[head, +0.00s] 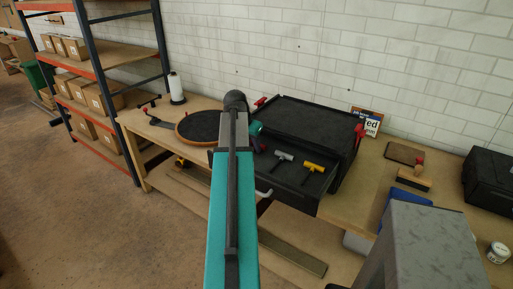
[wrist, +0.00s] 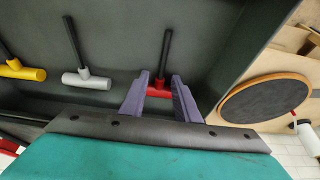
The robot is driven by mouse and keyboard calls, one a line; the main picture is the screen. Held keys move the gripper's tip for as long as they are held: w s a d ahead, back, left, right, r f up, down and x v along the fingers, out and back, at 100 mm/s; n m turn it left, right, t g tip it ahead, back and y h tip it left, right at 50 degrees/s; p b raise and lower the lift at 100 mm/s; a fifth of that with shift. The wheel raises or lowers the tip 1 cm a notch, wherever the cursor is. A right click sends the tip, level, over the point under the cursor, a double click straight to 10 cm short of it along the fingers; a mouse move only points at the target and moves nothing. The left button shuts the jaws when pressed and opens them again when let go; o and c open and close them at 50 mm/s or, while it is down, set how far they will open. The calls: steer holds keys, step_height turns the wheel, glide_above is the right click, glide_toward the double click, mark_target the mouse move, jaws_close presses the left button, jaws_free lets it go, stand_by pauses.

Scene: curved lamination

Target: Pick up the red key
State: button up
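The red key (wrist: 158,93), a T-shaped tool with a red handle and a dark shaft, lies in the open black drawer in the wrist view. Its shaft points away from my gripper. My gripper (wrist: 161,82) has its two purple fingers apart, one on each side of the red handle. Small gaps seem to show between fingers and handle, though contact is hard to judge. In the head view my gripper (head: 260,147) is low over the drawer's left part, and the key is mostly hidden there.
A grey key (wrist: 87,79) and a yellow key (wrist: 22,70) lie beside it in the drawer (head: 302,190). The drawer's black cabinet (head: 305,122) stands on the wooden workbench (head: 350,207). A round dark disc (head: 197,127) lies to the left.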

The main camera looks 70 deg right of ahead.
jaws_close()
steer(key=shift+r, duration=0.25)
step_height(320, 180, up, 10)
steer(key=b, duration=0.2)
steer(key=shift+f, duration=0.15)
stand_by(0.5)
stand_by(0.5)
